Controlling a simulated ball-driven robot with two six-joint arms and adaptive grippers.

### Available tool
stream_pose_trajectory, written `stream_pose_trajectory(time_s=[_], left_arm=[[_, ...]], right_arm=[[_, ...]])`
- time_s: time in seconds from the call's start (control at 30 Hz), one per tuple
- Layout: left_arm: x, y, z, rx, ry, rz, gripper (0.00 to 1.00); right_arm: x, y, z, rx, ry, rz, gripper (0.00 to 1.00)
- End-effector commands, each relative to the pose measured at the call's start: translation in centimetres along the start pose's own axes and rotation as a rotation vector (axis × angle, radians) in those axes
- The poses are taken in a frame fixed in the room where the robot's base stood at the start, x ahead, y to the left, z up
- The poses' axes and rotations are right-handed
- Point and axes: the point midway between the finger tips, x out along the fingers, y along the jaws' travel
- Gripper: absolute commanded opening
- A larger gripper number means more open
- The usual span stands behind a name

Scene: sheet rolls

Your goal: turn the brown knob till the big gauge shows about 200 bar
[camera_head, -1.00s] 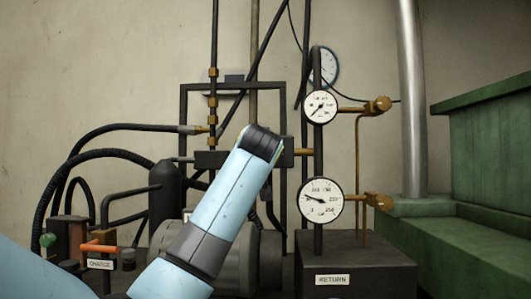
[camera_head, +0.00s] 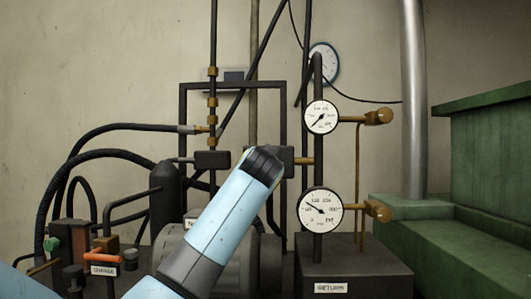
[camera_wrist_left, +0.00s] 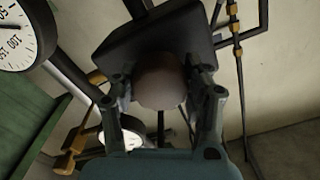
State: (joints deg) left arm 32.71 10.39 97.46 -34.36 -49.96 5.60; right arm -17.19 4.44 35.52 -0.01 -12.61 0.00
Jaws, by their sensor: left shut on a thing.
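The brown knob (camera_wrist_left: 160,82) shows in the left wrist view, in front of a dark block. My left gripper (camera_wrist_left: 160,100) is shut on it, with one finger on each side. In the head view my left arm's wrist hides the knob and the fingers. The big gauge (camera_head: 320,210) is the lower white dial on the dark vertical pipe. Its needle points up and left; its small figures are hard to read. The smaller gauge (camera_head: 321,117) above it has its needle pointing down and left. My right gripper is in neither view.
A dark box labelled RETURN (camera_head: 355,265) stands below the gauges. An orange handle (camera_head: 104,258) labelled CHARGE and a green knob (camera_head: 51,244) are at the lower left. Black hoses and pipes crowd the left. A green stepped block (camera_head: 470,200) stands at right.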

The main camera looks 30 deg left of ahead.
Motion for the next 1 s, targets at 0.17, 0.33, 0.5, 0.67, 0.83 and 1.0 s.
stream_pose_trajectory(time_s=[0.17,0.33,0.5,0.67,0.83,1.0], left_arm=[[0.0,-0.2,-0.4,0.168,0.000,0.001,0.16],[0.0,-0.2,-0.4,0.330,0.000,0.001,0.16],[0.0,-0.1,-0.4,0.492,0.000,0.002,0.16],[0.0,-0.1,-0.3,0.644,0.000,0.002,0.16],[0.0,-0.1,-0.4,0.805,0.001,0.001,0.16],[0.0,-0.1,-0.3,0.967,0.001,0.002,0.16]], right_arm=[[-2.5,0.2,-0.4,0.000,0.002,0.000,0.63],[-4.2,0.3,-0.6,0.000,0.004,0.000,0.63],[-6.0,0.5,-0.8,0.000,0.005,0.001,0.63],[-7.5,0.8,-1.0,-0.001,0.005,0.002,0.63],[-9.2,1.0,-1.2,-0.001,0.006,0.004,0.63],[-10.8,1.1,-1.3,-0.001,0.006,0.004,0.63]])
